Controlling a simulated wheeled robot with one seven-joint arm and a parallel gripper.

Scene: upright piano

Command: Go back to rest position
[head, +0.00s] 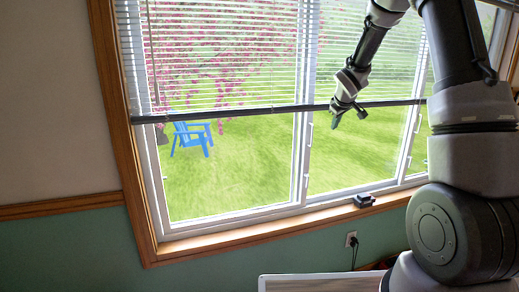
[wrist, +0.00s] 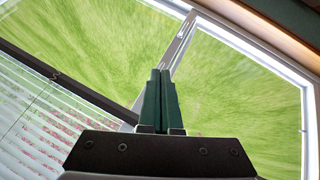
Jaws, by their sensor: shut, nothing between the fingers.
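My gripper (head: 347,115) hangs in the air in front of the window in the head view, near the bottom bar of the blinds. In the wrist view my gripper (wrist: 160,75) shows its two dark green fingers side by side, closed together with nothing between them. My arm comes down from the top right of the head view. No piano shows in either view.
The window (head: 240,175) has white blinds (head: 230,50) lowered halfway and a wooden frame. A small dark object (head: 363,200) sits on the sill. An outlet (head: 351,239) with a cord is below. A pale-edged flat surface (head: 310,281) shows at the bottom.

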